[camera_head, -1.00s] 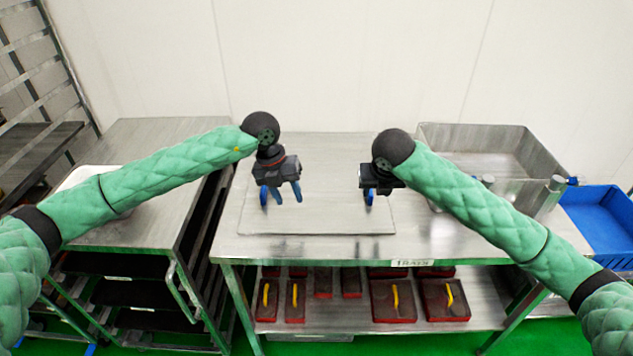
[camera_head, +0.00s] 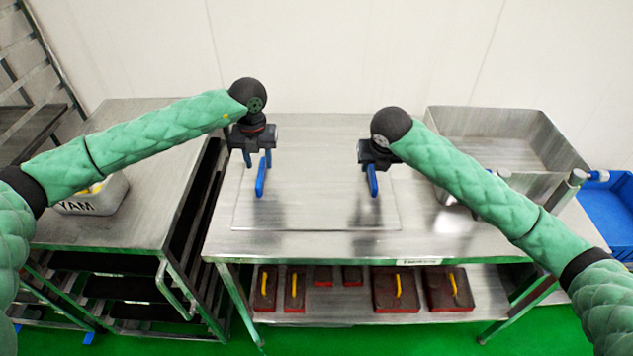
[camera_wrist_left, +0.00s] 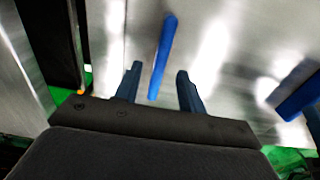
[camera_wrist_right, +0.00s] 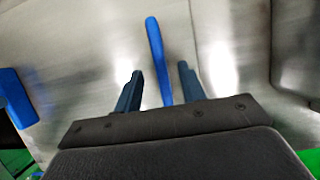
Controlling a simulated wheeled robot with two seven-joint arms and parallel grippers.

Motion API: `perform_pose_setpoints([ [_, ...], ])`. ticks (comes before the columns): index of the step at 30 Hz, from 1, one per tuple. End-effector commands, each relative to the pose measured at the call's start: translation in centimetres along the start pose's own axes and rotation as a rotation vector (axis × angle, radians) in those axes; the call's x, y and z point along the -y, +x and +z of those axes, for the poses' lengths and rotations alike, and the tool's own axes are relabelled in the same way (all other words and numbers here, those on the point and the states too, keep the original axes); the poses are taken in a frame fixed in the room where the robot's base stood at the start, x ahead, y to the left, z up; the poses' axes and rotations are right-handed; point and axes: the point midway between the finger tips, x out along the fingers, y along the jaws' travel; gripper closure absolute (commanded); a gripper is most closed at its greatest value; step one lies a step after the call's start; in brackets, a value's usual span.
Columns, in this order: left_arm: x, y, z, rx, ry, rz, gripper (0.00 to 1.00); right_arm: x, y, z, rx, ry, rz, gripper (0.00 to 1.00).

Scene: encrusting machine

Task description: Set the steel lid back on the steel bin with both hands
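The steel lid (camera_head: 310,215) is a flat sheet lying on the steel table, with two upright blue handles. My left gripper (camera_head: 257,160) is open at the left handle (camera_head: 260,180). In the left wrist view that handle (camera_wrist_left: 163,50) runs between the spread fingers (camera_wrist_left: 157,82), with no visible grip. My right gripper (camera_head: 369,168) is open at the right handle (camera_head: 372,183). In the right wrist view that handle (camera_wrist_right: 156,55) shows between the spread fingers (camera_wrist_right: 160,78). The open steel bin (camera_head: 550,180) stands at the table's right end.
A blue crate (camera_head: 610,215) is right of the steel bin. A bin marked YAM (camera_head: 90,203) sits on the left steel cart (camera_head: 130,225). Several red-edged dark blocks with yellow handles (camera_head: 395,290) lie on the lower shelf. The table front is clear.

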Motion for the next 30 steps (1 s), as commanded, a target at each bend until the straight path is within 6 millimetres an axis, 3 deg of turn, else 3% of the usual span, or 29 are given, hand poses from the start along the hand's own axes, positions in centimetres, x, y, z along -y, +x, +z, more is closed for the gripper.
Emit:
perform_pose_setpoints([
  [10,0.0,4.2,0.0,0.000,0.000,0.000,0.60,0.0,4.2,0.0,-0.001,0.000,0.000,0.60],
  [23,0.0,4.9,0.0,0.002,0.000,-0.001,0.60,0.0,5.0,0.0,0.000,0.000,0.000,0.60],
  [30,0.0,4.9,0.0,0.002,0.000,-0.001,1.00,0.0,5.0,0.0,0.000,0.000,0.000,1.00],
])
